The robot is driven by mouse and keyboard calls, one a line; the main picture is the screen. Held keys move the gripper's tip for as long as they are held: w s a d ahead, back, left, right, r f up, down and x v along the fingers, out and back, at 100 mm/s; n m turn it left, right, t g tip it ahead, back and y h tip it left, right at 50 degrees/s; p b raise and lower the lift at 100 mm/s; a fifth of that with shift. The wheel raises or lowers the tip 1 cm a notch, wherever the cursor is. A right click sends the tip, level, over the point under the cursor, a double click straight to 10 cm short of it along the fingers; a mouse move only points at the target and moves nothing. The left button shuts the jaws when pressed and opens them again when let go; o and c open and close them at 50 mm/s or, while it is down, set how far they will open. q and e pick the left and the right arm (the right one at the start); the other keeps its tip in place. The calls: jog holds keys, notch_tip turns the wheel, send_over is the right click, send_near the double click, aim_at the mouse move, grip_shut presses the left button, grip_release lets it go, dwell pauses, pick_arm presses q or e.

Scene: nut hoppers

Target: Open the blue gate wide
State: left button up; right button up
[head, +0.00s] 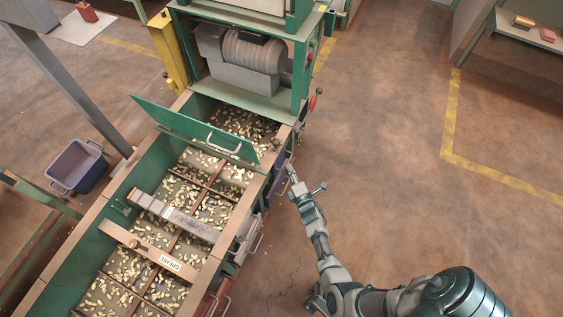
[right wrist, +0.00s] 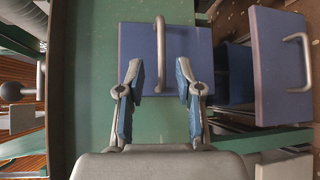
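A blue gate panel (right wrist: 137,42) with a grey bar handle (right wrist: 160,50) is straight ahead in the right wrist view, against a green wall. A second blue panel (right wrist: 275,75) with its own handle (right wrist: 300,62) stands to its right. In the head view, blue (head: 279,184) shows on the hopper's right side, partly hidden. My right gripper (head: 291,173) is at that side; in the right wrist view its fingers (right wrist: 159,66) are apart, one on each side of the bar handle. I cannot tell whether they touch it. My left gripper is not in view.
The green hopper holds many nuts and a raised green flap (head: 180,125). A wooden board marked GREASE (head: 150,254) lies across it. Several levers and handles project from its right side. A blue-grey bin (head: 77,167) stands left. The floor to the right is clear.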

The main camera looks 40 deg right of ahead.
aim_at(288, 162)
jog(key=w+d, duration=0.1)
jog(key=w+d+f+b, duration=0.1)
jog(key=w+d, duration=0.1)
jog(key=w, duration=0.1)
jog(key=shift+f, duration=0.3)
jog(key=shift+w+a+r, duration=0.15)
jog(key=shift+w+a, duration=0.05)
jog(key=shift+a+r, duration=0.25)
jog(key=shift+r, duration=0.05)
jog(key=c, duration=0.5)
jog(key=shift+d+f, duration=0.1)
jog(key=shift+d, duration=0.05)
grip_shut()
jog(key=shift+s+d, duration=0.1)
jog(key=shift+d, duration=0.1)
